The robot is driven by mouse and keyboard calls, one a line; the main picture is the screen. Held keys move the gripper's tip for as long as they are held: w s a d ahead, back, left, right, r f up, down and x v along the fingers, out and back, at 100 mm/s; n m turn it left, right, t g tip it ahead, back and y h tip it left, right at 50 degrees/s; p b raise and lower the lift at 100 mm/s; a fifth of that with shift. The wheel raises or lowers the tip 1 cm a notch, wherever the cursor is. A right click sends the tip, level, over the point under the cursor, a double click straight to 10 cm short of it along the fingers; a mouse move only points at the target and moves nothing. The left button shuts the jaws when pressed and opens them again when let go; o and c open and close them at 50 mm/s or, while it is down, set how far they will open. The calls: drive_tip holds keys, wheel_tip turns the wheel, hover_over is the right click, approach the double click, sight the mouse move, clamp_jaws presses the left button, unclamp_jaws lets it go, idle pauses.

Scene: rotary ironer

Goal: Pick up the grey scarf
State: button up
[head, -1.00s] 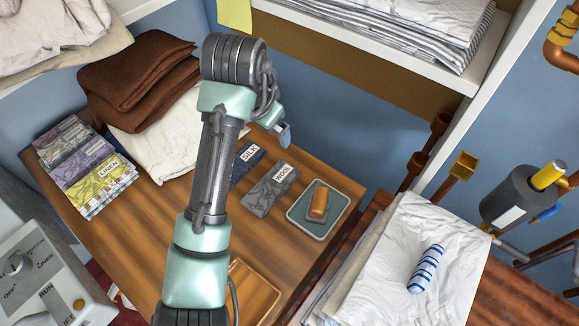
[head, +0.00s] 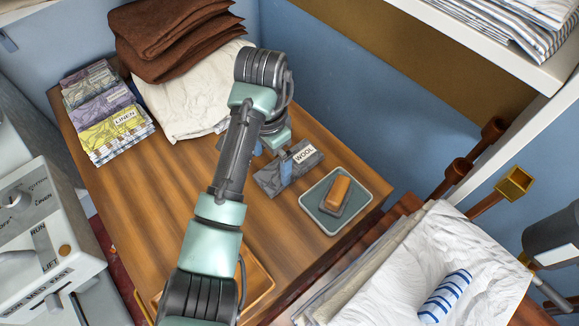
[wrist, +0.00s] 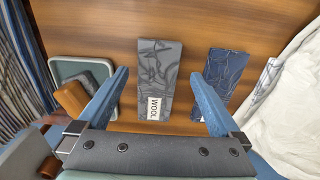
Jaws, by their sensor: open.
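The grey scarf is a flat, folded, dark-patterned strip with a white WOOL label. It lies on the wooden table (head: 160,190), and in the head view the scarf (head: 272,181) is partly hidden by my gripper (head: 272,157). In the wrist view the scarf (wrist: 160,60) lies between the two blue fingers of my gripper (wrist: 160,75), its label toward the palm. The gripper is open and empty, over the scarf. I cannot tell whether the fingers touch the scarf or the table.
A navy scarf (wrist: 224,75) lies beside the grey one. On the other side is a grey-green tray (head: 324,222) holding a brown block (head: 337,194). White cloth (head: 185,100), brown folded cloths (head: 175,35) and a labelled fabric stack (head: 112,128) stand behind and left.

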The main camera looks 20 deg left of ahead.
sight(273, 177)
wheel_tip(273, 177, down, 5)
drive_tip(key=shift+s+d+r, duration=0.1)
drive_tip(key=shift+s+r, duration=0.05)
drive_tip(key=c, duration=1.2)
